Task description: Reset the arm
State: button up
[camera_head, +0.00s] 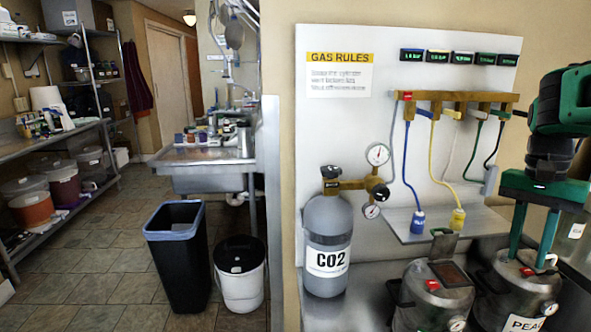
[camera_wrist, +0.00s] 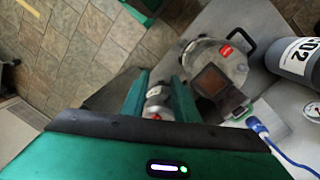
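My gripper (camera_head: 531,250) is at the right of the head view, with its green fingers pointing down over the lid of the keg labelled "PEA" (camera_head: 522,309). The fingers are spread apart, one to each side of the lid's middle. In the wrist view, my gripper (camera_wrist: 158,98) shows a gap between its fingers, with a small silver and red fitting (camera_wrist: 157,92) in line with the gap. I cannot tell whether the fingers touch the lid. My arm rises above at the right edge.
A second steel keg (camera_head: 436,293) stands close to the left. A grey CO2 cylinder (camera_head: 327,240) with gauges is further left. Blue (camera_head: 417,218) and yellow (camera_head: 457,217) hose connectors rest by the gas board (camera_head: 440,150). Bins (camera_head: 180,255) stand on the open floor at left.

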jog(key=s+a+f+n, duration=0.2)
jog(key=s+f, duration=0.3)
jog(key=s, duration=0.3)
jog(key=s+a+f+n+t, duration=0.1)
jog(key=s+f, duration=0.3)
jog(key=s, duration=0.4)
jog(key=shift+s+a+f+n, duration=0.35)
jog(key=shift+a+f+n, duration=0.05)
jog(key=shift+a+n, duration=0.45)
jog(key=shift+a, duration=0.15)
